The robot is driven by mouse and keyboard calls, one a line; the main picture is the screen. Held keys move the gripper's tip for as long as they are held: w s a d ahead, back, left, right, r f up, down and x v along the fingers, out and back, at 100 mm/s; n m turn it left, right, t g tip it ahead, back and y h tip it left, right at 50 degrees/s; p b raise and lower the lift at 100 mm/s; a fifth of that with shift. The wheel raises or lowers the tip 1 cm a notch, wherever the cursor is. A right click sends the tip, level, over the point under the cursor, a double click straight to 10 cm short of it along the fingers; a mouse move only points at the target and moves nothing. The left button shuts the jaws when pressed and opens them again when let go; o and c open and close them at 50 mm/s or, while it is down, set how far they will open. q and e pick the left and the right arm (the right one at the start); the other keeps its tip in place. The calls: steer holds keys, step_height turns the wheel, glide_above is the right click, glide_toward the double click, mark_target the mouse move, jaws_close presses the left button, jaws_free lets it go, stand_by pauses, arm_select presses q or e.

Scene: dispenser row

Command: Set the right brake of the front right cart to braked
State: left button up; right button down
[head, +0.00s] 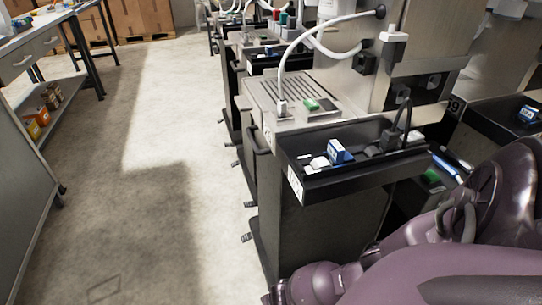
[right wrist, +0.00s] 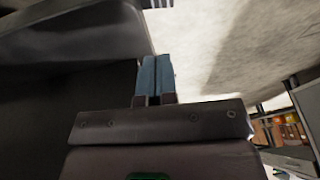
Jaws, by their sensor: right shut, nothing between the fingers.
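The nearest cart (head: 320,225) in the head view is a dark metal body with a black tray on top. A small dark brake pedal (head: 247,237) sticks out low at its left side, just above the floor. I cannot tell from its tilt whether it is braked. In the right wrist view my right gripper (right wrist: 155,64) has its two blue fingers together and empty. Dark cart-like surfaces (right wrist: 75,42) fill the left of that view, and no pedal can be made out there. My left gripper is not in view.
The black tray (head: 293,185) holds a blue-and-white box (head: 339,152). More carts with low pedals (head: 235,163) continue behind it. A workbench (head: 35,55) stands at the left. The concrete floor (head: 150,190) between them is clear.

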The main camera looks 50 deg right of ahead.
steer(key=b+x, duration=0.1)
steer(key=x, duration=0.1)
steer(key=b+x, duration=0.1)
steer(key=x, duration=0.1)
steer(key=s+b+x, duration=0.1)
steer(key=x, duration=0.1)
steer(key=shift+f, duration=0.25)
steer(key=b+x, duration=0.2)
steer(key=x, duration=0.1)
steer(key=shift+a+f, duration=0.15)
steer(key=shift+a, duration=0.1)
steer(key=shift+w+a+f+b, duration=0.1)
steer(key=shift+w+f+b, duration=0.1)
steer(key=shift+f+b, duration=0.45)
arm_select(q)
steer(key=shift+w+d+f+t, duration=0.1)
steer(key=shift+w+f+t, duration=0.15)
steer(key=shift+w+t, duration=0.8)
arm_select(e)
steer(key=shift+w+a+f, duration=0.1)
steer(key=shift+w+f, duration=0.15)
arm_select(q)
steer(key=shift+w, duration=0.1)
